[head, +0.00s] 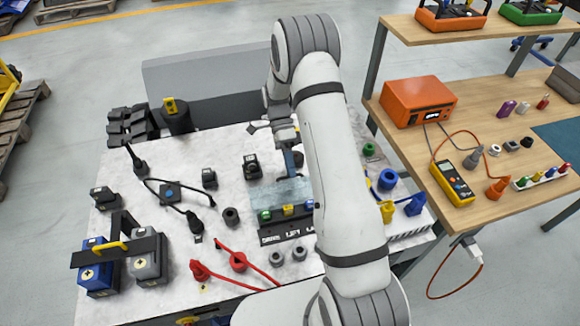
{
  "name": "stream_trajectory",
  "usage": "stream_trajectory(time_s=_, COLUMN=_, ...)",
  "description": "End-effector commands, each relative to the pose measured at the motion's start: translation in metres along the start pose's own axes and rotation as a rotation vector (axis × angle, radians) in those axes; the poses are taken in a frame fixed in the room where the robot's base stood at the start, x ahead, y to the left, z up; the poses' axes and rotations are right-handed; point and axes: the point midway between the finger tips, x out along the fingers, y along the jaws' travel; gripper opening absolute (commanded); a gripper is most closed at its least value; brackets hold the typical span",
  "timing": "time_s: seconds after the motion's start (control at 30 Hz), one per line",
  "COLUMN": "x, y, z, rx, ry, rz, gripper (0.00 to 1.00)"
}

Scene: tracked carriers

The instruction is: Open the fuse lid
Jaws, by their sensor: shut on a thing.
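The fuse lid (278,192) is a clear bluish panel on the fuse box (282,233), a dark block with white lettering. The panel lies just behind and over a row of green (265,215), yellow (288,210) and blue fuses; its exact tilt is hard to tell. My gripper (292,163) points down at the lid's far edge and is shut on the lid there. The grip point is small and partly hidden. My arm crosses in front and covers the right end of the fuse box.
Black connectors (251,167) stand left of the lid. Red cable clamps (238,262) and grey rings (276,256) lie in front. A battery pair (148,265) stands at the front left. An orange unit (418,102) and a yellow meter (453,184) sit on the wooden bench (400,130).

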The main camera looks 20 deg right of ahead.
Motion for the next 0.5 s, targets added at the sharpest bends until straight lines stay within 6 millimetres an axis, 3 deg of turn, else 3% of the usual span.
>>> stream_trajectory(time_s=0.3, x=-0.0019, y=-0.0008, z=0.0003, rx=-0.002, ry=0.001, rz=-0.007, gripper=0.00)
stream_trajectory(time_s=0.33, x=-0.0020, y=-0.0008, z=0.0003, rx=-0.002, ry=0.001, rz=-0.007, gripper=0.09)
stream_trajectory(time_s=0.5, x=-0.0018, y=-0.0006, z=0.0004, rx=-0.001, ry=0.001, rz=-0.006, gripper=0.23)
